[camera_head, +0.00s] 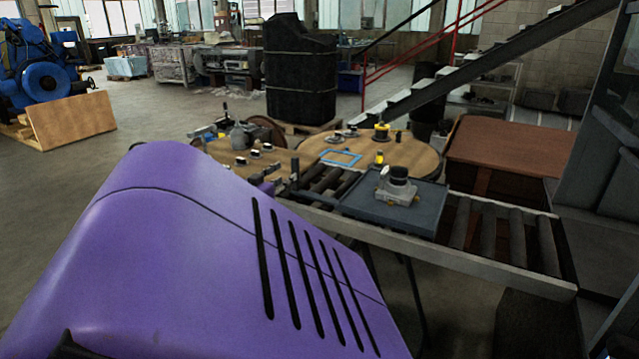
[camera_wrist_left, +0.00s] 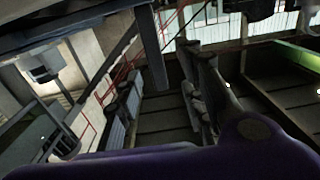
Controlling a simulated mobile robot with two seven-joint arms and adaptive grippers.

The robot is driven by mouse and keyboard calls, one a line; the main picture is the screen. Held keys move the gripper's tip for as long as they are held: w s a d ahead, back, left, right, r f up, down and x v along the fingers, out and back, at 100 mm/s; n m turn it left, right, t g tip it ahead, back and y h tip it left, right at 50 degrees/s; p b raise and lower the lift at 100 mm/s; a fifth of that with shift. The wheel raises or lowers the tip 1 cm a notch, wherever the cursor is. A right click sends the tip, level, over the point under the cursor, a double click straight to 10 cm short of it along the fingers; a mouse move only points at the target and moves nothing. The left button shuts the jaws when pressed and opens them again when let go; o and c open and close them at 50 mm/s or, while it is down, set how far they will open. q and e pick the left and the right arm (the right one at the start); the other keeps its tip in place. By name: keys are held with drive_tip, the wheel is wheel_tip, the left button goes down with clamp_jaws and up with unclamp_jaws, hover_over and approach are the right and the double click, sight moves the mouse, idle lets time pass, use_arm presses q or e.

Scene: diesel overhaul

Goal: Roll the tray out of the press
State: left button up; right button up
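The flat dark grey tray (camera_head: 353,205) lies on a roller conveyor (camera_head: 480,262), with a light grey metal part with a dark round top (camera_head: 397,185) standing on it. Bare rollers show on both sides of the tray. A tall grey machine frame (camera_head: 605,170), which looks like the press, stands at the conveyor's right end. My left gripper (camera_head: 278,182) is small and partly hidden behind my purple arm cover, near the conveyor's left end, apart from the tray. Its fingers cannot be read clearly. The left wrist view shows dark blurred shapes and no tray that I can make out. My right gripper is not seen.
Round wooden tables (camera_head: 415,155) with small parts and a blue frame (camera_head: 340,157) stand behind the conveyor. A brown box (camera_head: 510,150) is behind its right part. A black container (camera_head: 300,75) and stairs (camera_head: 470,75) are farther back. Open floor lies at left.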

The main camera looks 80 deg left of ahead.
use_arm(q)
drive_tip(key=shift+v, duration=2.7)
